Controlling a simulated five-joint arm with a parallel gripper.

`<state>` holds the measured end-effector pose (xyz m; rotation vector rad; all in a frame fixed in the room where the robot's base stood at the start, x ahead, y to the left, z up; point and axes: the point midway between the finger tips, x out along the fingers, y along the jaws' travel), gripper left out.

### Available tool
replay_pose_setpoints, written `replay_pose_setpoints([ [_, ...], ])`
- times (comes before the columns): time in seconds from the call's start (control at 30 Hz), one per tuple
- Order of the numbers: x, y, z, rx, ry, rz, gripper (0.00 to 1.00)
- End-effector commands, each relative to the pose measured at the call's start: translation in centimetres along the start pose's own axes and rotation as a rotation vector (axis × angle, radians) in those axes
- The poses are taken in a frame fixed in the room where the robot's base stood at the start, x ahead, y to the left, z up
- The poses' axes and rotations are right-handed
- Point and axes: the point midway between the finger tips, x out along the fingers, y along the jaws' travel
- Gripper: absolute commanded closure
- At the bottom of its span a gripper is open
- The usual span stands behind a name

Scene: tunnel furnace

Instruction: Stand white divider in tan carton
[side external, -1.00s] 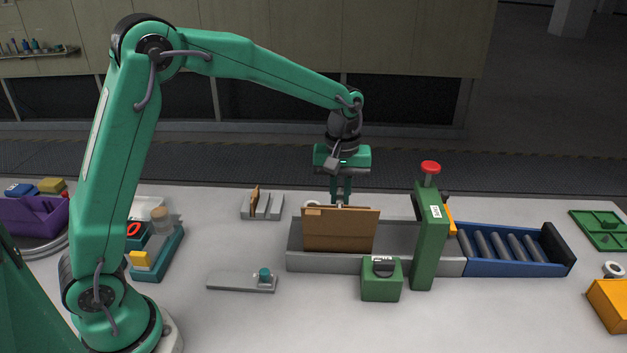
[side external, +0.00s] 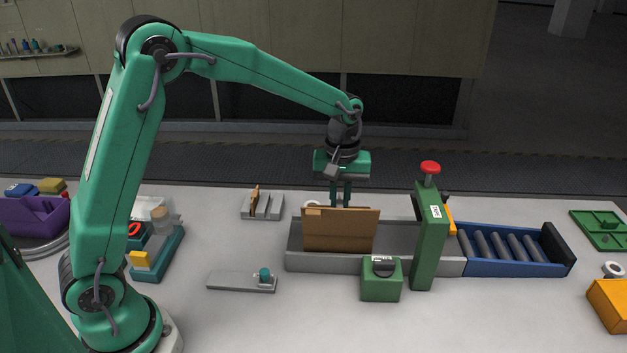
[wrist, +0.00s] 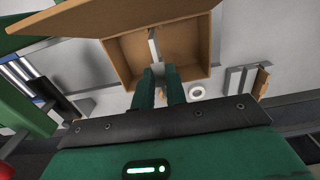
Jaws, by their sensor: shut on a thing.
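The tan carton (side external: 340,232) stands open-topped on the grey conveyor bed, its raised flap facing the side camera. In the wrist view I look down into the carton (wrist: 190,72). The white divider (wrist: 153,46) shows there as a thin pale strip inside the carton's walls, just beyond my fingertips. My gripper (wrist: 160,70) is shut on it. In the side view my gripper (side external: 341,202) points straight down behind the flap, which hides the divider. I cannot tell whether the divider touches the carton floor.
A green post with a red button (side external: 430,168) stands right of the carton, a green box (side external: 381,280) in front. Blue rollers (side external: 510,248) extend right. A grey slotted holder (side external: 262,207) stands behind left. A white ring (wrist: 196,92) lies beside the carton.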

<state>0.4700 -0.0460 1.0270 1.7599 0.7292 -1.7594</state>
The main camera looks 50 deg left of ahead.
Motion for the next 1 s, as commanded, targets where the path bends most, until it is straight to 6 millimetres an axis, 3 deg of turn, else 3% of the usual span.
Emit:
replay_pose_setpoints([
  [1.0, 0.98, 0.0, 0.0, 0.0, -0.001, -0.001, 0.96],
])
